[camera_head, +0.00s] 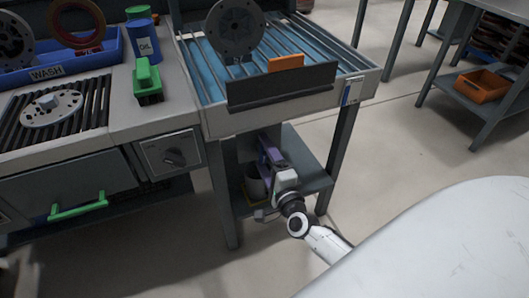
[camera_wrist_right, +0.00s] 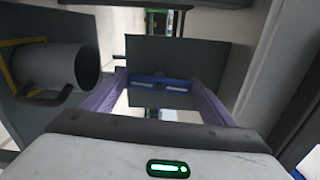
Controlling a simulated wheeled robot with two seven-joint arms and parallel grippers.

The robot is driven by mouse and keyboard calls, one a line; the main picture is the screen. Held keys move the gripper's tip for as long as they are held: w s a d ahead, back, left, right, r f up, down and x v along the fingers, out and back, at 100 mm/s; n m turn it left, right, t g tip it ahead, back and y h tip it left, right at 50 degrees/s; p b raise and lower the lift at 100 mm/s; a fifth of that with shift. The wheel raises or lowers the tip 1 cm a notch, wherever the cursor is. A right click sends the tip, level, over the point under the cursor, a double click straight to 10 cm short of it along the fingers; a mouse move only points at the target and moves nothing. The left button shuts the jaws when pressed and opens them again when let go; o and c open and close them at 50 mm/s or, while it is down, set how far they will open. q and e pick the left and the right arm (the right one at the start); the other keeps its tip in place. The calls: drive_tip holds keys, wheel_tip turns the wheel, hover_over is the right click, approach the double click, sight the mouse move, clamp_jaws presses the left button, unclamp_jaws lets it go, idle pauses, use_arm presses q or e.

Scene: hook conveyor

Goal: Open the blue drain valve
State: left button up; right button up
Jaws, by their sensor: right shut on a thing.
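The blue drain valve (camera_wrist_right: 150,82) shows in the right wrist view as a blue bar across the space between my purple fingers, in front of a dark panel. My right gripper (camera_wrist_right: 162,84) is shut on it, one finger at each end of the bar. In the head view my right arm reaches in under the basin, and the right gripper (camera_head: 266,150) shows beneath the basin's front edge. The valve is hidden there. Whether the valve is turned cannot be told. My left gripper is in no view.
A grey cylindrical container (camera_wrist_right: 50,72) with a handle is close to the left of the gripper. A lower shelf (camera_head: 312,172) lies below. Open floor is to the right.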

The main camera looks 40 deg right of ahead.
drive_tip(key=shift+n, duration=0.6)
drive_tip(key=o, duration=1)
drive_tip(key=shift+o, duration=0.2)
use_arm(q)
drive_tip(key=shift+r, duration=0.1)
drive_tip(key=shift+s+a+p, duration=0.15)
drive_tip(key=shift+p, duration=0.75)
use_arm(e)
drive_tip(key=v, duration=1)
drive_tip(key=shift+s, duration=0.15)
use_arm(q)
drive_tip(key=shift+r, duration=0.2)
use_arm(e)
drive_tip(key=shift+a, duration=0.2)
